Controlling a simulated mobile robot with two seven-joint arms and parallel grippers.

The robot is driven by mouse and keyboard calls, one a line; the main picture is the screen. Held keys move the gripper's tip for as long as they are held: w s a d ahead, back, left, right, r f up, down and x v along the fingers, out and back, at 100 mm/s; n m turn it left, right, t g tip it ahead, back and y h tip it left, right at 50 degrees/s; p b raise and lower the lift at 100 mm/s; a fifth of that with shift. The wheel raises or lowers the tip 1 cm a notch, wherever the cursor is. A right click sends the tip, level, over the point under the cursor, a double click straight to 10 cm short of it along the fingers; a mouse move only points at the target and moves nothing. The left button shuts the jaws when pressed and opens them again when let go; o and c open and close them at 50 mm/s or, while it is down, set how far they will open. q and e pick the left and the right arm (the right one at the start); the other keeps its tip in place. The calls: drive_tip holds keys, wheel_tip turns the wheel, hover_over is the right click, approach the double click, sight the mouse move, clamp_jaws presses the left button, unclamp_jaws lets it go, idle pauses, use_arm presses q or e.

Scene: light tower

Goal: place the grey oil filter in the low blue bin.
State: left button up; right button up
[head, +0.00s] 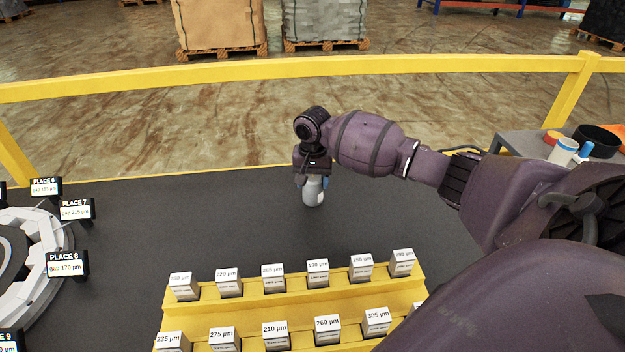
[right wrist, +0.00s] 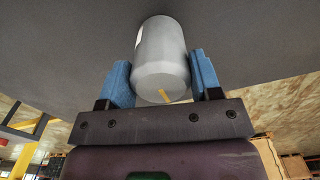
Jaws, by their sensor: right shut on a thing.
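The grey oil filter (head: 313,193) is a light grey cylinder below my right gripper (head: 313,180), over the dark mat. In the right wrist view the filter (right wrist: 161,62) sits between the two blue finger pads of the right gripper (right wrist: 162,78), with a small yellow mark on its near end. The right gripper is shut on it. I cannot tell whether its bottom touches the mat. No low blue bin shows in either view. My left gripper is not in view.
A yellow stepped rack (head: 245,306) with several labelled small boxes stands in front. A white ring fixture (head: 45,285) with place signs is at left. A yellow rail (head: 300,68) runs behind. A grey cart (head: 530,145) with containers is at right. The mat's middle is clear.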

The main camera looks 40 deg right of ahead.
drive_tip(key=o, duration=1.1)
drive_tip(key=shift+f, duration=0.1)
